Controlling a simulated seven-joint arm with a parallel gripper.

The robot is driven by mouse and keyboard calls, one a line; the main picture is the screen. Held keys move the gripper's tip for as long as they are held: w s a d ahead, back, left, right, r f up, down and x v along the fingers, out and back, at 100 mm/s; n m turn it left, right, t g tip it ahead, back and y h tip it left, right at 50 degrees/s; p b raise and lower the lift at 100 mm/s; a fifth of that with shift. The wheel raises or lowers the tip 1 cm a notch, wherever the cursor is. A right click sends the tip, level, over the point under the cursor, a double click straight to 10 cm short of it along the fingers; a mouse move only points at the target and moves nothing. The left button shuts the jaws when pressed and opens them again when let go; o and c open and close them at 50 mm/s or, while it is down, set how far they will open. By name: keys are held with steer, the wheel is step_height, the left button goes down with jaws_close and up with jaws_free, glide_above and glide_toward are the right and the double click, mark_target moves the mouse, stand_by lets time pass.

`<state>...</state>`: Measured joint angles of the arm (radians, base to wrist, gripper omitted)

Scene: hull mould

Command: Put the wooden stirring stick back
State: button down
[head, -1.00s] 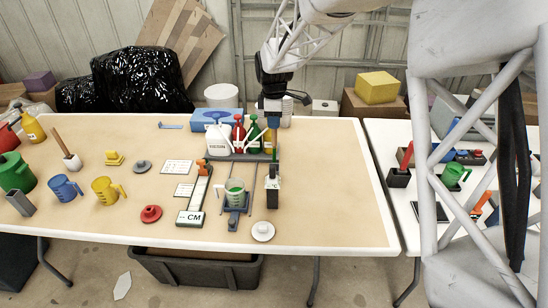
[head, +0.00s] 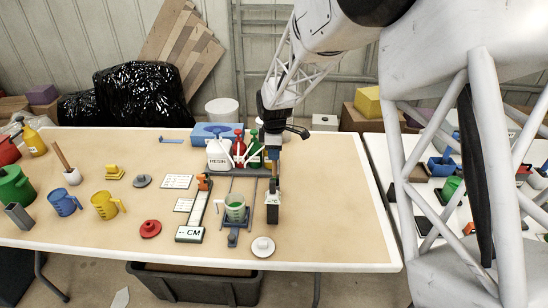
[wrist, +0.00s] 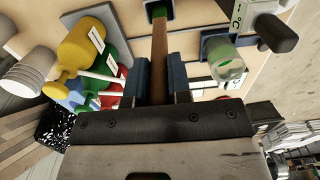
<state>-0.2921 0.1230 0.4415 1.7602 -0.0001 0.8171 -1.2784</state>
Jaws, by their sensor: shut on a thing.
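My gripper (head: 274,162) is shut on the brown wooden stirring stick, which stands between its blue fingers (wrist: 158,75). In the wrist view the stick (wrist: 160,45) runs away from the fingers to a green-coloured end inside a dark frame. In the head view the gripper points down over a small dark upright holder (head: 273,212) with a white label. The stick's lower end meets the holder's top; how deep it sits is hidden. A clear cup of green liquid (head: 235,210) stands just left of the holder and also shows in the wrist view (wrist: 227,65).
A long gauge (head: 190,234) lies left of the cup. The table's right part (head: 345,200) is clear.

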steer(key=shift+f, duration=1.25)
steer(key=c, duration=1.1)
jaws_free()
steer(key=shift+o, duration=0.2)
step_height(320, 180, up, 12)
steer(key=shift+r, duration=0.15)
steer(key=shift+d, duration=0.1)
